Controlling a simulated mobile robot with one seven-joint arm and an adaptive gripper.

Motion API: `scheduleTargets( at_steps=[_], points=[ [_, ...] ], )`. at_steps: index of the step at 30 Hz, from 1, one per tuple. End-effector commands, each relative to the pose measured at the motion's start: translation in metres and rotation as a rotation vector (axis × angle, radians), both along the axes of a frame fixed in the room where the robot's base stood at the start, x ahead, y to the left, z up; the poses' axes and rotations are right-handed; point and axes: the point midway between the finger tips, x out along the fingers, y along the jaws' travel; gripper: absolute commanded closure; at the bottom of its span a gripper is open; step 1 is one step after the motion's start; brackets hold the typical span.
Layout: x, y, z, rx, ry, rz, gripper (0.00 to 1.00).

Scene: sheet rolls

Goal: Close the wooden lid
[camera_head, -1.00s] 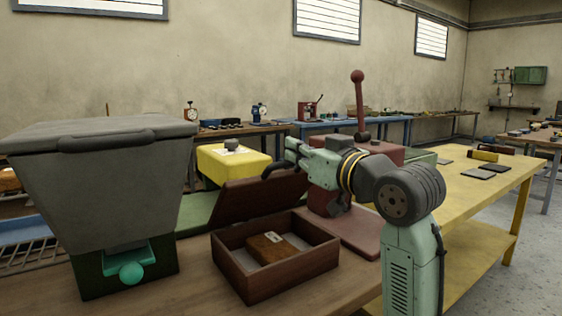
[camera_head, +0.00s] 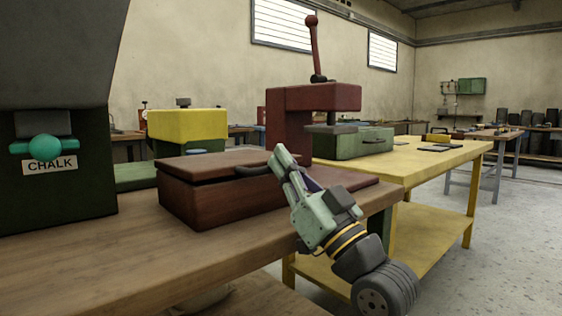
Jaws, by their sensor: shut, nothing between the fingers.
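The wooden lid (camera_head: 207,164) lies down over the dark reddish-brown wooden box (camera_head: 215,206) on the bench. It looks flat or nearly flat on the rim; a small gap cannot be ruled out. Its dark curved handle (camera_head: 252,170) is at the front edge, just left of my fingertips. The inside of the box is hidden. My gripper (camera_head: 279,158) is shut and empty. It points up and to the left at the right end of the box and hides part of it. Whether it touches the lid or handle cannot be told.
A dark bin with a CHALK label (camera_head: 50,165) stands left on the wooden bench (camera_head: 110,265). A yellow-topped box (camera_head: 187,124) and a red lever press (camera_head: 288,115) stand behind the wooden box. A yellow table (camera_head: 425,165) is at right. The bench front is clear.

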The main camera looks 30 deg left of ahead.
Motion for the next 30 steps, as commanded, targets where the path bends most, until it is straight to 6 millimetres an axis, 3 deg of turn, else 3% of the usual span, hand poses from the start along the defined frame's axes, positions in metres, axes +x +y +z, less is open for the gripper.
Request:
scheduleTargets(
  at_steps=[6,22,26,30],
  points=[
    [0.0,-0.001,-0.017,-0.002,0.001,0.0,1.0],
    [0.001,0.003,-0.023,-0.012,0.008,0.004,1.0],
    [0.001,0.004,-0.018,-0.012,0.008,0.004,1.0],
    [0.002,0.008,0.004,-0.008,0.004,0.003,1.0]
  ],
)
